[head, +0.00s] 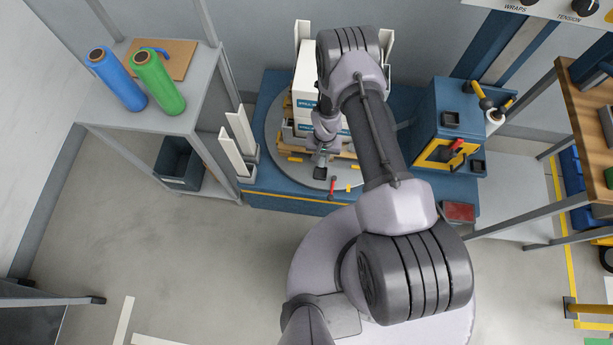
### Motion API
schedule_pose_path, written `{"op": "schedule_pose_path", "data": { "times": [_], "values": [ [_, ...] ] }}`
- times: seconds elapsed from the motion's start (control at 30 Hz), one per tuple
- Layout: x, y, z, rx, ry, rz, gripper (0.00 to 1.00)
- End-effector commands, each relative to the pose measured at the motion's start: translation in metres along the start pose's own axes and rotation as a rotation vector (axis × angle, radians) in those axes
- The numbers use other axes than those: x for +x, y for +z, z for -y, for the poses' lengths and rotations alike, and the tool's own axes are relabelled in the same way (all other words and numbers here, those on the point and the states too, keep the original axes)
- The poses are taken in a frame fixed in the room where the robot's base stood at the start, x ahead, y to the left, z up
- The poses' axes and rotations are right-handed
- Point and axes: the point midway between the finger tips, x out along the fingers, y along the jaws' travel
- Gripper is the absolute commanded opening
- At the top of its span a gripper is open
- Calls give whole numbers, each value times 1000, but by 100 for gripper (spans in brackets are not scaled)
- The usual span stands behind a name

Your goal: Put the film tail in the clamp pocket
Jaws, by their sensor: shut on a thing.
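My gripper (321,168) is low over the front part of the round turntable (276,140), just in front of the stacked load. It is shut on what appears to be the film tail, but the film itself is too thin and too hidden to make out. A small red lever (332,186) stands at the turntable's front edge, close beside my gripper on the right. It seems to belong to the clamp; I cannot see its pocket. White and blue cartons (305,88) sit on a wooden pallet (345,152), partly hidden by my arm.
The blue wrapper carriage (464,108) with a yellow-framed opening stands at the right. Blue and green film rolls (158,82) lie on the grey side table (186,118). White corner posts (236,152) lean left of the turntable.

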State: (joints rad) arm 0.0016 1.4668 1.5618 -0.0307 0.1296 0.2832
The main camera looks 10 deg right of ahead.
Motion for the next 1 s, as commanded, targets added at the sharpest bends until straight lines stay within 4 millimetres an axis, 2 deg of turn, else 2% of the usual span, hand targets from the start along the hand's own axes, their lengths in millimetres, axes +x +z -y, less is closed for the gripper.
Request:
{"op": "schedule_pose_path", "data": {
  "times": [0.13,0.47,0.87,0.9,0.97,1.0],
  "values": [
    [44,2,0,-10,1,2,0],
    [99,2,0,-7,0,1,0],
    [104,1,0,-6,0,0,0],
    [103,1,0,-6,0,0,27],
    [102,1,0,-6,0,0,39],
    [102,1,0,-6,0,0,41]
  ]
}}
